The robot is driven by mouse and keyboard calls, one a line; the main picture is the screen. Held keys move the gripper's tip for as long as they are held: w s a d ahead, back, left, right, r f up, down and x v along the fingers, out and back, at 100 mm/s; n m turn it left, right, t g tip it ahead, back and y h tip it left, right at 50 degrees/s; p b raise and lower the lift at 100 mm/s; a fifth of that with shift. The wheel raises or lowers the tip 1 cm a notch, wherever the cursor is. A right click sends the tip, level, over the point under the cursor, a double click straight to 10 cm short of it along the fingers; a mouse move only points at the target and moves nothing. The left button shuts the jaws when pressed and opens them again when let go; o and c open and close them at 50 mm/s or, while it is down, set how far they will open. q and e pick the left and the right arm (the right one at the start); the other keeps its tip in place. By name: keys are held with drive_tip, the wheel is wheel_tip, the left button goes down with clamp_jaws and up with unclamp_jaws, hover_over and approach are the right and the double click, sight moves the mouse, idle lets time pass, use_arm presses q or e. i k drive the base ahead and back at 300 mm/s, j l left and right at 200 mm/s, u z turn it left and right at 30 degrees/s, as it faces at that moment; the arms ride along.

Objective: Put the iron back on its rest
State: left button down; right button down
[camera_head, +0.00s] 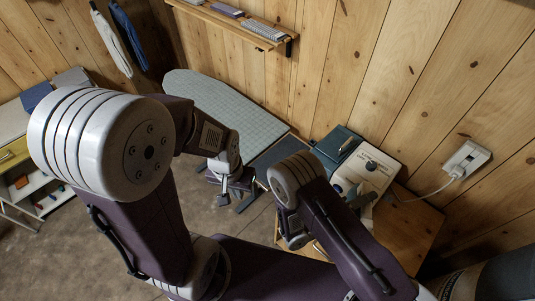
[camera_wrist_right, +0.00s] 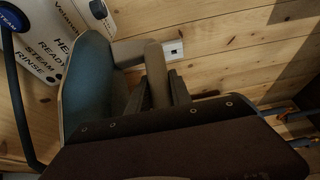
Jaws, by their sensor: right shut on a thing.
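My right gripper (camera_wrist_right: 158,95) is shut on a pale upright handle, which I take to be the iron's handle (camera_wrist_right: 154,62). A teal rounded body with a pale edge, likely the iron (camera_wrist_right: 85,75), shows beside it in the right wrist view. In the head view my right gripper (camera_head: 358,198) is over the wooden table by the white unit, and my arm hides most of what it holds. A dark flat panel (camera_head: 275,155) at the ironing board's near end may be the rest. My left gripper (camera_head: 225,190) hangs beside the board; its opening is unclear.
The ironing board (camera_head: 225,105) stands along the plank wall. A white labelled unit (camera_head: 372,167) and a teal box (camera_head: 338,143) are on the wooden table (camera_head: 412,222). A cable runs to the wall outlet (camera_head: 466,158). A shelf (camera_head: 235,22) hangs above the board.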

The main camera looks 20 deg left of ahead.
sight(280, 157)
drive_tip(key=i+j+u, duration=0.1)
drive_tip(key=u, duration=0.3)
drive_tip(key=i+j+u, duration=0.15)
drive_tip(key=u, duration=0.3)
drive_tip(key=i+u, duration=0.15)
drive_tip(key=u, duration=0.25)
